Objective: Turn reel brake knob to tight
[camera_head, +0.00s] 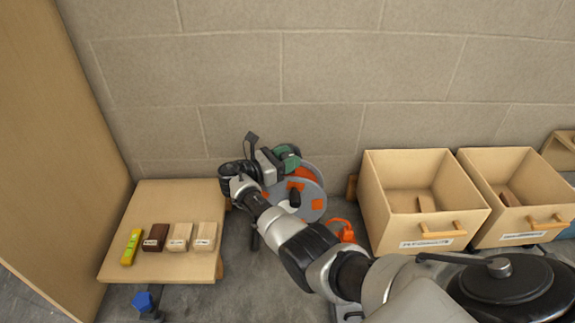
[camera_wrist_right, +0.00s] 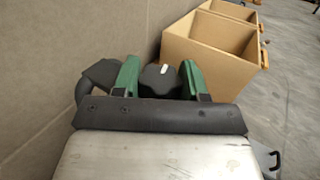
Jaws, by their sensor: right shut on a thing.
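The reel (camera_head: 312,205) stands on the floor by the wall, a grey disc with orange patches. The black brake knob (camera_wrist_right: 158,82) shows in the right wrist view, with a short white mark near its top edge, tilted slightly right. My right gripper (camera_wrist_right: 158,72) has its green fingers on either side of the knob and is shut on it. In the head view this gripper (camera_head: 287,155) is at the reel's upper left, and my arm and hand hide part of the reel. My left gripper is in neither view.
A low wooden table (camera_head: 160,205) at left holds a yellow level (camera_head: 131,247) and several small blocks. Two open wooden boxes (camera_head: 415,200) (camera_head: 515,190) with handles stand at right. An orange cord (camera_head: 343,231) lies beside the reel. The block wall is close behind.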

